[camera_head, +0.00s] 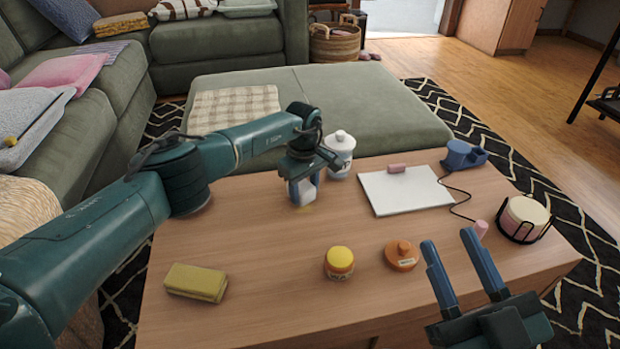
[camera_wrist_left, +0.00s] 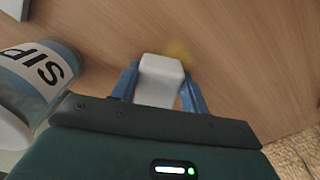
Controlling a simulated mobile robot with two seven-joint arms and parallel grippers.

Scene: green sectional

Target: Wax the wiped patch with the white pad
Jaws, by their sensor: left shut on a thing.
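My left gripper (camera_head: 303,190) is shut on the white pad (camera_head: 307,192), low over the middle of the wooden table. In the left wrist view, the white pad (camera_wrist_left: 160,75) sits between the two blue fingers. A faint yellow smear (camera_wrist_left: 180,50) shows on the wood just beyond the pad's end; it also shows in the head view (camera_head: 305,208). I cannot tell whether the pad touches the wood. A small jar with a yellow lid (camera_head: 339,262) stands nearer the front. My right gripper (camera_head: 449,238) is open and empty at the front right.
A white lidded jar (camera_head: 340,152) stands close behind the left gripper. A yellow block (camera_head: 196,282) lies front left. An orange lidded pot (camera_head: 401,256), white board (camera_head: 411,196), blue corded device (camera_head: 463,155) and coaster rack (camera_head: 524,218) occupy the right. The left-middle table is clear.

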